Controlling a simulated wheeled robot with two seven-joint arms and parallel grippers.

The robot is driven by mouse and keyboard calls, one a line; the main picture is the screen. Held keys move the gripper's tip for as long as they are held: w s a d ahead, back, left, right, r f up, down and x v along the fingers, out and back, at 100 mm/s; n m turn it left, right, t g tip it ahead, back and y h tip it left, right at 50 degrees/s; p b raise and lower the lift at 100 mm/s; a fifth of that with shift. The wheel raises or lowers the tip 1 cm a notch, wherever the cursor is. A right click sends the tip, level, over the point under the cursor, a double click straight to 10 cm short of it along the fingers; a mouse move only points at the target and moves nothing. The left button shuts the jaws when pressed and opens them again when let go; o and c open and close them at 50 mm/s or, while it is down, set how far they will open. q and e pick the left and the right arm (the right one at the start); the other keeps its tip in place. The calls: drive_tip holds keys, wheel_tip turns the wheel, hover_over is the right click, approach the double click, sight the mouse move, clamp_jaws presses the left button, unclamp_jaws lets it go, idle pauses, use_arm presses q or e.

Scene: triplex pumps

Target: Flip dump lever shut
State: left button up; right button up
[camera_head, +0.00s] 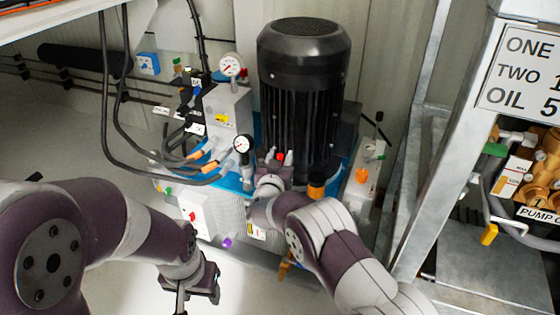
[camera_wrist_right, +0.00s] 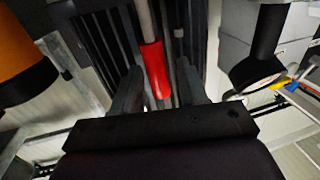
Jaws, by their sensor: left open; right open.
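A lever with a red grip (camera_wrist_right: 155,72) on a pale rod shows in the right wrist view, in front of the motor's black fins. I take it to be the dump lever. In the head view a small red tip (camera_head: 281,154) shows at the foot of the motor. My right gripper (camera_wrist_right: 162,88) is open, with the red grip between its fingers in the picture; I see no clear contact. In the head view my right gripper (camera_head: 272,180) is partly hidden by its wrist. My left gripper (camera_head: 192,292) is open and empty at the lower left, apart from the pump unit.
A black motor (camera_head: 304,90) stands behind the lever. Two pressure gauges (camera_head: 231,66), (camera_head: 242,144) and several hoses are to its left. An orange cap (camera_head: 316,185) is close to my right wrist. A grey metal frame (camera_head: 440,150) stands to the right.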

drive_tip(key=shift+c, duration=0.2)
clamp_jaws()
drive_tip(key=shift+s+f, duration=0.1)
drive_tip(key=shift+s, duration=0.05)
drive_tip(key=shift+s+a+f+n+t+b, duration=0.3)
drive_tip(key=shift+s+t+b, duration=0.45)
drive_tip(key=shift+t+b, duration=0.5)
drive_tip(key=shift+s+a+f+n+t+b, duration=0.25)
drive_tip(key=shift+s+n+t+b, duration=0.2)
drive_tip(key=shift+s+t+b, duration=0.6)
drive_tip(key=shift+s+a+f+n+t+b, duration=0.3)
drive_tip(key=shift+s+t+b, duration=0.2)
drive_tip(key=shift+t+b, duration=0.9)
